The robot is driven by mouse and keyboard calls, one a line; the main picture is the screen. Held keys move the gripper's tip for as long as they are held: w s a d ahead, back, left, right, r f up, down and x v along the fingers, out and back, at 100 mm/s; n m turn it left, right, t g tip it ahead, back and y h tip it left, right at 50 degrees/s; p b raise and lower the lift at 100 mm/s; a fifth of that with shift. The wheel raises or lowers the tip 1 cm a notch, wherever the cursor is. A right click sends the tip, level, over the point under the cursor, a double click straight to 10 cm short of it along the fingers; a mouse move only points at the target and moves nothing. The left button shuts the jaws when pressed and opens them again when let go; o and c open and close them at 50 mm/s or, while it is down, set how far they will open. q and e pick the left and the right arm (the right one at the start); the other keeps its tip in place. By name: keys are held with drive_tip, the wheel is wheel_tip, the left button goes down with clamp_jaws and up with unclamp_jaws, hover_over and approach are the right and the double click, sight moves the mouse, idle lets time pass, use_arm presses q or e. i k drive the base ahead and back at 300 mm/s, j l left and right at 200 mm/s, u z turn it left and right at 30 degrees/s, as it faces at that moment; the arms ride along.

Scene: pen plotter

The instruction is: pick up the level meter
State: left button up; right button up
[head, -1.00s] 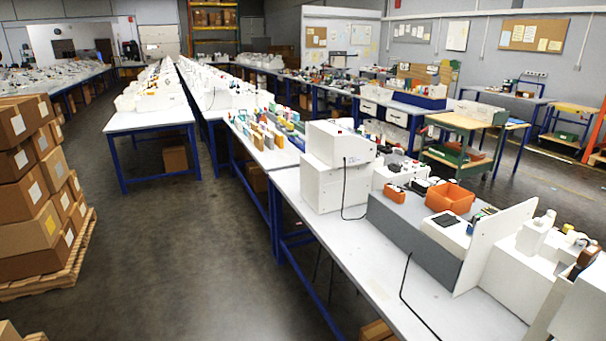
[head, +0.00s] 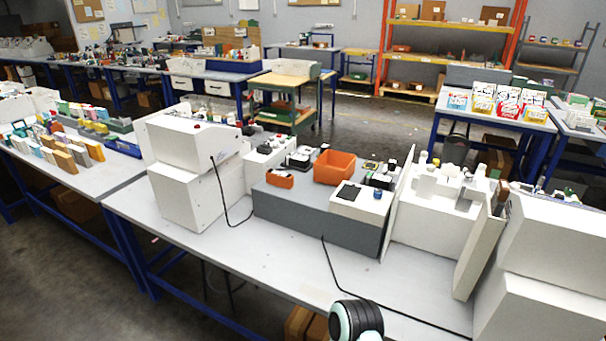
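I cannot pick out a level meter for certain among the small items in the head view. A grey and white machine (head: 315,212) stands on the near workbench, with an orange bin (head: 334,167) and a smaller orange tray (head: 280,179) on top. Small black, white and blue items (head: 379,176) sit at its right end, too small to name. Neither of my grippers is in view. A rounded black and pale green part of mine shows at the bottom edge, right of centre.
The near workbench (head: 230,260) has a bare front strip crossed by black cables. White boxy machines (head: 195,175) stand left on it, and more stand right. Dark floor lies in front at the left. Behind are a wooden-topped cart (head: 280,82) and orange shelving (head: 450,50).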

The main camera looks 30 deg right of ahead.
sight(278, 178)
drive_tip(key=i+j+z, duration=0.65)
drive_tip(key=j+z, duration=0.15)
